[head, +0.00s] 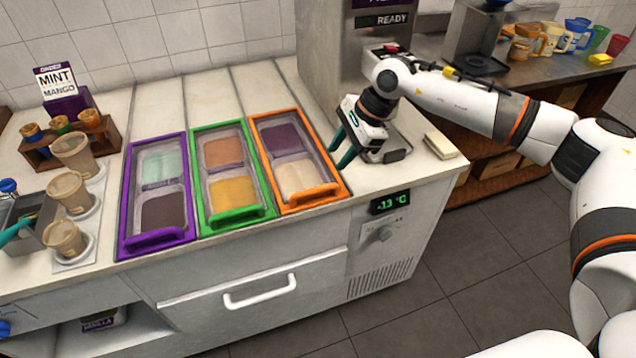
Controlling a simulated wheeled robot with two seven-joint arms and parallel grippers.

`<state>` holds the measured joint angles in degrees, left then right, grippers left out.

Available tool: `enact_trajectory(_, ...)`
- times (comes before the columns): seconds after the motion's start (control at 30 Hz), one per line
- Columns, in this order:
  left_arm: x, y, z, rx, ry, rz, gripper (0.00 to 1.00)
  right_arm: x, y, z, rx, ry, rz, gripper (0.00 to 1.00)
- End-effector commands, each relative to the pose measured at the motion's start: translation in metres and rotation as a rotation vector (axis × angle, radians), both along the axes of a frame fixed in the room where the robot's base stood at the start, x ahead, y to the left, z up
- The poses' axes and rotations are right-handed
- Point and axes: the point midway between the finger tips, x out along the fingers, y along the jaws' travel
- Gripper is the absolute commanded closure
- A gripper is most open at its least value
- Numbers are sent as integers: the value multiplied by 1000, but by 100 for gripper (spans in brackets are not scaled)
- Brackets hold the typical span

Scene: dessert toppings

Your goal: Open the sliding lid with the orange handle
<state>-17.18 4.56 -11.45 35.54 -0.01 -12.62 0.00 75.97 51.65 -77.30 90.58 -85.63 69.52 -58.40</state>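The orange-framed sliding lid has its orange handle (312,196) at the front end. It is the rightmost of three lids in the counter, and its clear panel covers a purple tub (284,139) and a pale cream tub (297,176). The lid looks shut, lying over the whole opening. My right gripper (342,150) is just right of the orange frame, over the counter, with its two teal fingers apart and nothing between them. It appears clear of the handle.
Green (237,216) and purple (155,242) handled lids lie to the left. A dispenser machine (335,45) stands behind my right gripper. A pale block (440,146) lies near the counter's right end. Cups (66,239) and a metal bin (30,228) stand at left.

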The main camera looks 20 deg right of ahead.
Motion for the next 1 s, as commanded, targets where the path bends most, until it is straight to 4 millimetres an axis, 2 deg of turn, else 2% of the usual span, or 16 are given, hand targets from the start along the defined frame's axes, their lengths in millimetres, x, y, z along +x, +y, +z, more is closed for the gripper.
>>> enact_trajectory(0.17,0,0,6,0,0,0,64,2,3,-12,-16,3,4,63)
enact_trajectory(0.63,0,0,31,0,1,0,64,16,38,-91,-12,4,3,63)
enact_trajectory(0.8,0,0,34,0,1,0,64,19,43,-104,-11,1,2,63)
enact_trajectory(1.0,0,0,34,0,1,0,64,20,44,-108,-11,0,2,63)
